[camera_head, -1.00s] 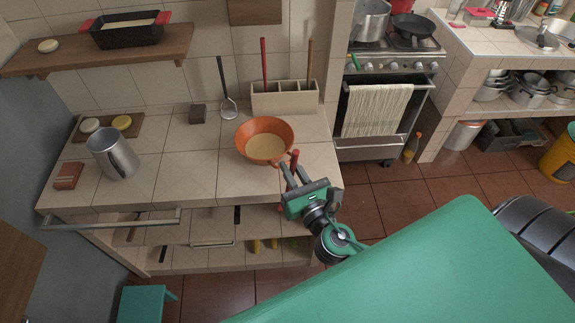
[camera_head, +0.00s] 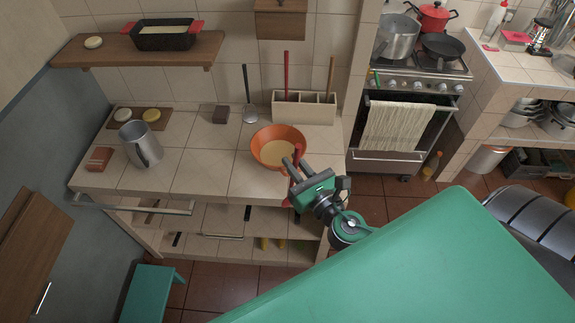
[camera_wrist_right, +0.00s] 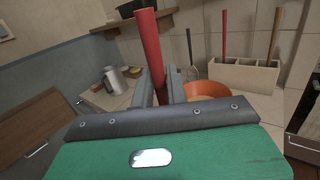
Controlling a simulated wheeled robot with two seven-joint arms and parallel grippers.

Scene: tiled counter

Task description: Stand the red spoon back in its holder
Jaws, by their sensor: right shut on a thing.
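The red spoon (camera_head: 297,155) is held by my right gripper (camera_head: 293,171), at the counter's front edge just in front of the orange bowl. Its long red handle (camera_wrist_right: 152,50) rises between the fingers in the right wrist view, slightly tilted. A bit of red (camera_head: 286,203) shows below the fingers; the spoon's lower end is mostly hidden. The holder (camera_head: 304,108) is a beige box with compartments at the back of the counter, beyond the bowl; it also shows in the right wrist view (camera_wrist_right: 243,75). The right gripper (camera_wrist_right: 160,88) is shut on the handle. My left gripper is out of view.
The orange bowl (camera_head: 262,143) stands between spoon and holder. Another red-handled utensil (camera_head: 286,72) and a wooden-handled one (camera_head: 331,75) stand in the holder. A metal jug (camera_head: 141,145) stands left; counter between is clear.

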